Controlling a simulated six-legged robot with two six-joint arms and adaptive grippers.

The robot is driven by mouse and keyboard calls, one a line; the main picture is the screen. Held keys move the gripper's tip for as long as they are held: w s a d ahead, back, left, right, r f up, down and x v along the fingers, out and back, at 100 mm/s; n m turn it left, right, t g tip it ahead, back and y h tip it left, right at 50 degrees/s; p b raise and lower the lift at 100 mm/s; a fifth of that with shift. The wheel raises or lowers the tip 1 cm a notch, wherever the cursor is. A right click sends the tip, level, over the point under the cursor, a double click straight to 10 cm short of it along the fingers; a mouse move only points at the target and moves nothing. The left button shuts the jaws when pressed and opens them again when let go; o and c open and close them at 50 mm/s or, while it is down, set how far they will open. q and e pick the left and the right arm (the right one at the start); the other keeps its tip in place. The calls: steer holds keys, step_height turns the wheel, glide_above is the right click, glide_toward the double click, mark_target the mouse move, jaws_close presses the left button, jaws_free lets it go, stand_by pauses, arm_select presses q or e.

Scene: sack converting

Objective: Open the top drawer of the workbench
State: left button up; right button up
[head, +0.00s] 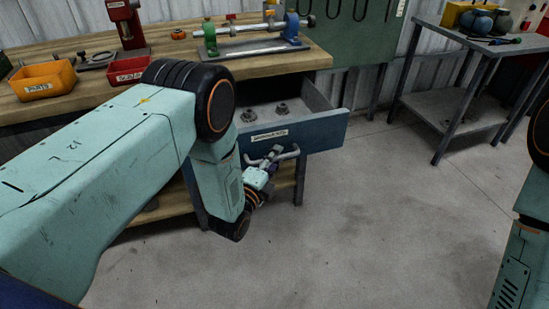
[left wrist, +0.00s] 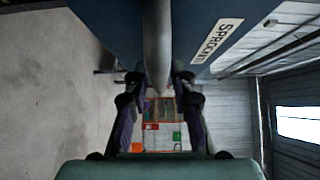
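The workbench (head: 85,52) stands at the back left in the head view. Its top drawer (head: 313,133) is pulled out, with a blue front, a white label and several small dark metal parts inside. The drawer's grey bar handle (head: 289,155) sticks out from the front. My left gripper (head: 268,163) is at this handle, partly hidden by my own arm. In the left wrist view, its two fingers (left wrist: 158,80) lie on either side of the handle bar (left wrist: 157,45), close against it. The drawer front (left wrist: 208,30) fills the top there. My right gripper is out of view.
An orange bin (head: 44,82), a red bin (head: 128,70) and a green and blue fixture (head: 250,42) stand on the benchtop. A grey metal side table (head: 470,45) stands at the back right. The concrete floor before the drawer is clear.

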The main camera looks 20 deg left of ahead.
arm_select(q)
steer(key=shift+o, duration=0.7)
steer(key=shift+s+a+f, duration=0.1)
steer(key=shift+s, duration=0.35)
steer(key=s+a, duration=0.2)
steer(key=s, duration=0.9)
